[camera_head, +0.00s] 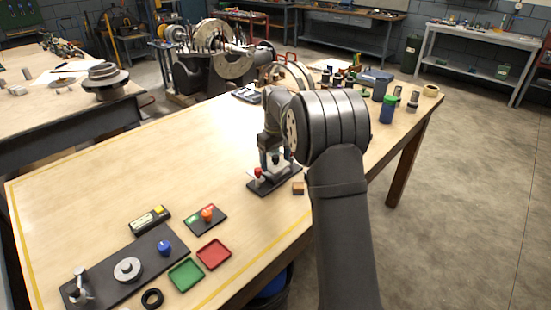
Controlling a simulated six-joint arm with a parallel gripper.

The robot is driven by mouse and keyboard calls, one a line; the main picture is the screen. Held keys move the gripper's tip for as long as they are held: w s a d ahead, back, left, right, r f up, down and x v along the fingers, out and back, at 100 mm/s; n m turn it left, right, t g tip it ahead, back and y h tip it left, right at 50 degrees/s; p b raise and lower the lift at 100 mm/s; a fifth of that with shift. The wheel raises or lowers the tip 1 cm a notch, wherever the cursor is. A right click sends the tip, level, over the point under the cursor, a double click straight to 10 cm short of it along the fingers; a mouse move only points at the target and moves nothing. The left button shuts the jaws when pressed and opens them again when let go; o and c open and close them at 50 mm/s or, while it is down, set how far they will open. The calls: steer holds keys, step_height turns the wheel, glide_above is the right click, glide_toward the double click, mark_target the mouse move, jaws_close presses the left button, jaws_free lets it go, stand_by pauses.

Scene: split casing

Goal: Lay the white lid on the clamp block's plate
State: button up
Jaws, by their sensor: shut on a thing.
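My gripper (272,163) points down over the clamp block at the middle of the table. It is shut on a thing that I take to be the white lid. The lid is small here and mostly hidden by the fingers and my arm, so its tilt cannot be told. The clamp block's dark plate (284,184) lies flat on the table under my gripper. A red-tipped clamp (258,172) stands at its left end. I cannot tell whether the lid touches the plate or the block.
A small brown-orange block (298,188) lies just right of the plate. A long dark plate (112,284), a green tray (186,275), a red tray (214,254) and a black ring (152,298) lie at front left. Bottles, including a green-capped one (387,110), stand at back right. The table's left middle is clear.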

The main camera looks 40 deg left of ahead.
steer(key=shift+f, duration=0.7)
stand_by(0.8)
steer(key=o, duration=1.3)
steer(key=shift+o, duration=0.3)
steer(key=shift+r, duration=3.55)
steer(key=shift+f, duration=0.15)
